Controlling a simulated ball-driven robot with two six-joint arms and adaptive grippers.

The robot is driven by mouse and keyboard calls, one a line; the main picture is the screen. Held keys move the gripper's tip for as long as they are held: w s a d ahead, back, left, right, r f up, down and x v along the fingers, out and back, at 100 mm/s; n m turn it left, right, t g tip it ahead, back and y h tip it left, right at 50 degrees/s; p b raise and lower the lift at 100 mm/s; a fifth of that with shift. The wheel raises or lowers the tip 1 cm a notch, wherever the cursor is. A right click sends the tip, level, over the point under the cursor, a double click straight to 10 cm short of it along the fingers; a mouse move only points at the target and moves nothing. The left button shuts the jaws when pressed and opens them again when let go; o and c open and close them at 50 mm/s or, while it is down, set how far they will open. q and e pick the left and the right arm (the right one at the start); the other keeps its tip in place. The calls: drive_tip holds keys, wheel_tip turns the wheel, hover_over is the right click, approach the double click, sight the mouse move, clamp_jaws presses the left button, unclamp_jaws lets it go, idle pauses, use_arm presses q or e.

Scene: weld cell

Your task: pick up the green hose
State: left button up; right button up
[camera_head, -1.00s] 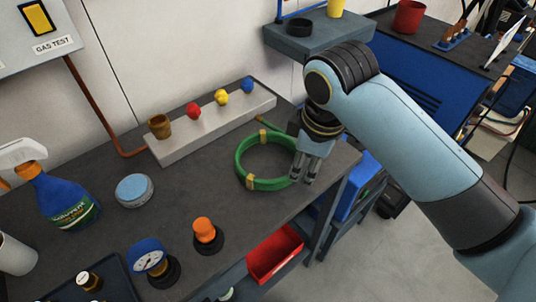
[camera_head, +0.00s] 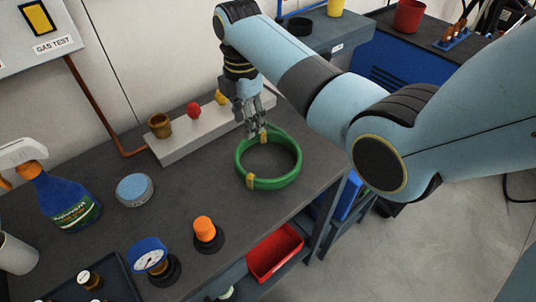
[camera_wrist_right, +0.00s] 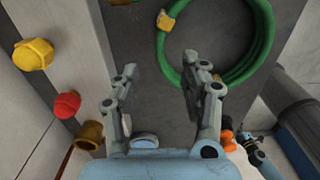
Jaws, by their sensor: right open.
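The green hose (camera_head: 272,182) lies coiled in a ring on the dark bench top, with yellow bands around it. My right gripper (camera_head: 256,132) points down at the far side of the coil, near its upper yellow band. In the right wrist view the gripper (camera_wrist_right: 158,85) is open, with nothing between its fingers. There the hose (camera_wrist_right: 265,45) lies beyond the fingertips, and the right finger overlaps the coil's left edge. I cannot tell whether a finger touches it. My left gripper does not show.
Behind the coil, a pale ledge (camera_head: 185,148) carries a brown fitting (camera_head: 159,125), a red knob (camera_head: 193,110) and a yellow knob (camera_head: 220,97). An orange-capped part (camera_head: 204,230), a gauge (camera_head: 149,256) and a round tin (camera_head: 134,190) stand nearer.

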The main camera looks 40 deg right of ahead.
wheel_tip(320, 180, down, 6)
drive_tip(key=shift+d+r, duration=0.1)
drive_tip(key=shift+d, duration=0.05)
clamp_jaws()
idle(0.4)
